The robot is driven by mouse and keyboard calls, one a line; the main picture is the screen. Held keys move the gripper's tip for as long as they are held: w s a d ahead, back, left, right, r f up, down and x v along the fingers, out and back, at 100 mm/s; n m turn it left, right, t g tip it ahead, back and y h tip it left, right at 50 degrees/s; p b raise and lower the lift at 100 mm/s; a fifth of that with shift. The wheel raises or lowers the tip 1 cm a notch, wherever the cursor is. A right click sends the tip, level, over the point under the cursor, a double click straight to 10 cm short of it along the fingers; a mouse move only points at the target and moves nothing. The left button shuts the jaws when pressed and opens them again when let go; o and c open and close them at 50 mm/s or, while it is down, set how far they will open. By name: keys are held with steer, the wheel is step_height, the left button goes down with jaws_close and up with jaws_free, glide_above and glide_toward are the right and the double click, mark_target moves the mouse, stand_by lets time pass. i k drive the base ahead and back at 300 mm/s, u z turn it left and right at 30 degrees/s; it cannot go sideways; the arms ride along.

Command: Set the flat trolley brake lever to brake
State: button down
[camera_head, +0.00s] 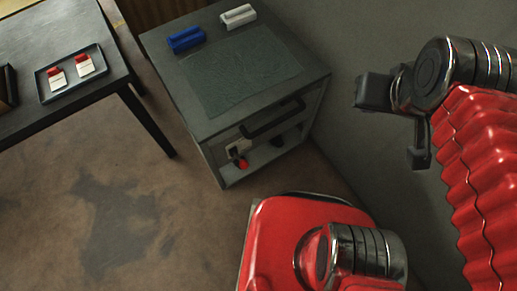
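The trolley (165,52) is a grey box-shaped cart with a flat top and a black bar handle (273,119) on its near side. Below the handle, at the near left of the open front, a small lever with a red end (242,163) sticks out from a pale plate (233,146). I take this to be the brake lever; its markings are too small to read. My gripper (393,122) is at the upper right, well apart from the lever and the trolley. Its dark end parts show, but its finger opening is not clear. Nothing is seen held in it.
A blue block (186,39) and a white block (238,16) lie on the trolley top beside a dark mat (240,75). A black table (30,117) at left bears a tray (73,97) with two red-and-white items. Brown floor (110,185) between is open. A grey wall (330,45) stands at right.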

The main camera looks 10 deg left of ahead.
mark_target(243, 164)
steer(key=z, duration=0.3)
steer(key=k, duration=1.1)
steer(key=u, duration=1.6)
steer(key=i, duration=1)
steer(key=u, duration=0.05)
